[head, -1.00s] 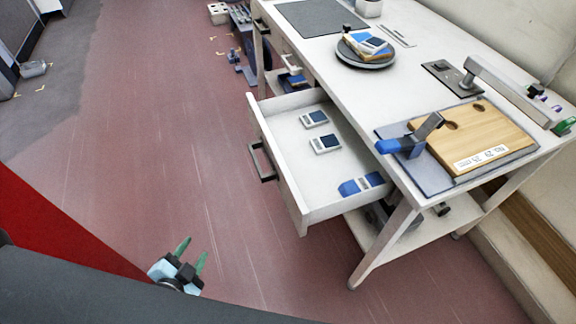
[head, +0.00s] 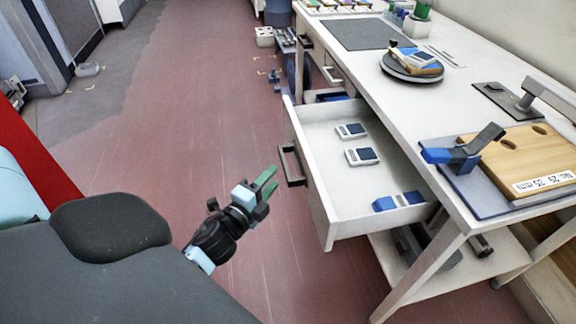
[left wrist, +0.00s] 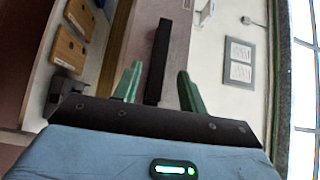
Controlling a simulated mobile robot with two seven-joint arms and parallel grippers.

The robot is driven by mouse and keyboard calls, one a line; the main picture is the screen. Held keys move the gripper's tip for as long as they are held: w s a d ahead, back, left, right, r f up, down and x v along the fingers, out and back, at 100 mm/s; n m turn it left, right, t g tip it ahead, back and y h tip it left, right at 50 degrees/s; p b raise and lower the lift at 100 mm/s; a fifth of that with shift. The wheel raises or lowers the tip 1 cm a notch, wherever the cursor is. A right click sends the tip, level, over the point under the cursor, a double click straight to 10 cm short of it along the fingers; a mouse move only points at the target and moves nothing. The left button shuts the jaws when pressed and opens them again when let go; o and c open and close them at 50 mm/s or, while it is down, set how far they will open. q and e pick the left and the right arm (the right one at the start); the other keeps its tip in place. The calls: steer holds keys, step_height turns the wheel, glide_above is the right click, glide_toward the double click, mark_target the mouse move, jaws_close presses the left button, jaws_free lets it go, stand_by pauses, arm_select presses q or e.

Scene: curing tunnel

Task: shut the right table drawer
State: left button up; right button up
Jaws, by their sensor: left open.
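The right table drawer (head: 318,195) is pulled well out of the white table in the head view. Its dark bar handle (head: 292,165) is on the front panel, facing left. Inside lie two small grey-and-blue devices (head: 362,156) and a blue-and-white item (head: 398,201). My left gripper (head: 268,182) is open and empty, just left of the drawer front and apart from the handle. In the left wrist view its green fingers (left wrist: 157,85) stand apart, with a dark bar between them in the picture; I cannot tell if that is the handle. My right gripper is not in view.
The table top (head: 435,110) holds a round turntable (head: 412,68) and a wooden board (head: 525,160) with a blue-handled clamp beside it. The reddish floor (head: 200,120) left of the drawer is clear.

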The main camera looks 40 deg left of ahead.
mark_target(284, 165)
arm_select(q)
steer(key=shift+w+a, duration=0.15)
steer(key=shift+w, duration=1.6)
steer(key=shift+w+a, duration=0.1)
steer(key=shift+w, duration=1.6)
steer(key=shift+c, duration=0.4)
jaws_close()
